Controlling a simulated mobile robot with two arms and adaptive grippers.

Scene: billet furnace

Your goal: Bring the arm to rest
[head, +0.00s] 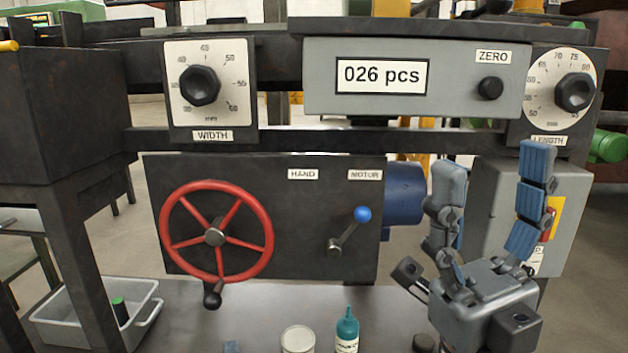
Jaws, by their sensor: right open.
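My right gripper (492,215) is at the lower right of the head view, its blue-padded fingers pointing up and spread apart with nothing between them. It stands in front of a grey box (482,225) with a red and yellow control, partly hiding that box. My left gripper does not show.
A dark panel carries a red handwheel (216,232) and a blue-knobbed lever (349,230). Above are the width dial (200,85), a counter reading 026 pcs (381,76) and the length dial (575,92). A teal bottle (347,329), a white tub (298,340) and a grey bin (144,327) stand below.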

